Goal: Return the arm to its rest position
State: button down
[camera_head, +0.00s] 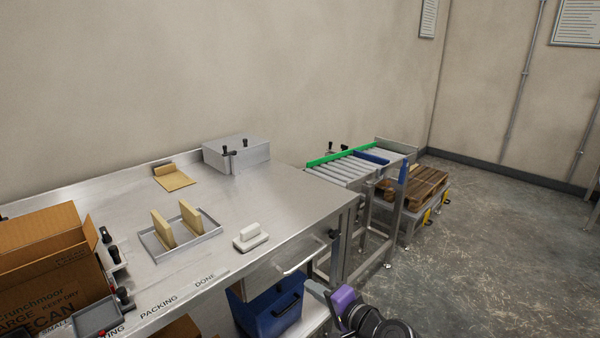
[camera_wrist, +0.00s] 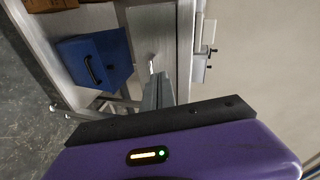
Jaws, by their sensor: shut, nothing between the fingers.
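My arm shows at the lower middle of the head view, with its purple gripper body at the table's front right corner. My gripper (camera_head: 310,287) is off the table, in front of its open-sided lower part, and points left. In the wrist view, my gripper (camera_wrist: 157,78) shows as grey fingers pressed together beyond the purple body. It is shut and empty. It touches nothing that I can see.
The steel table (camera_head: 270,205) bears a tray (camera_head: 205,237) with two upright tan pieces, a white-handled block (camera_head: 250,238), a metal box (camera_head: 237,155) and a cardboard box (camera_head: 50,275). A blue bin (camera_head: 270,312) stands below.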

jog(key=s+d+n+t+h+p, duration=0.1)
jog(key=s+d+n+t+h, duration=0.2)
jog(key=s+d, duration=0.5)
jog(key=s+d+t+h, duration=0.2)
jog(key=s+d+h, duration=0.25)
jog(key=s, duration=0.45)
jog(key=s+d+r+n+p, duration=0.1)
jog(key=s+r, duration=0.2)
jog(key=s, duration=0.9)
jog(key=s+d+r+n+g+h+p, duration=0.1)
jog(key=s+r+n, duration=0.1)
jog(key=s, duration=0.9)
jog(key=s+d+r+n+g+p, duration=0.1)
jog(key=s+r+n, duration=0.1)
jog(key=s, duration=1)
jog(key=shift+s+d+r+h, duration=0.3)
jog(key=shift+d+r+h, duration=0.1)
jog(key=shift+r, duration=0.5)
